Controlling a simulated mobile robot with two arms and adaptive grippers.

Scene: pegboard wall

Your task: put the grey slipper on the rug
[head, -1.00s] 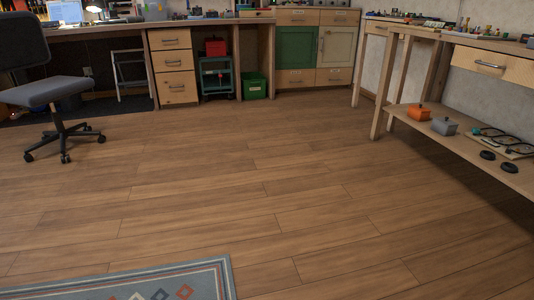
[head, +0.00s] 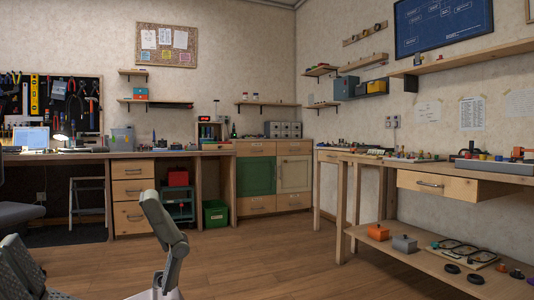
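My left gripper (head: 82,220) rises from the bottom left corner, close to the camera. Its two grey-green fingers stand well apart, one at the left edge and one to its right. Floor shows between them and I see nothing held there. The lower part of this gripper is cut off by the picture's edge. My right gripper is not in view.
A desk with a drawer unit (head: 133,190) runs along the back left. A wooden workbench (head: 470,185) with a low shelf (head: 455,285) fills the right. A green bin (head: 216,213) stands below the desk. The wooden floor (head: 270,255) is clear in the middle.

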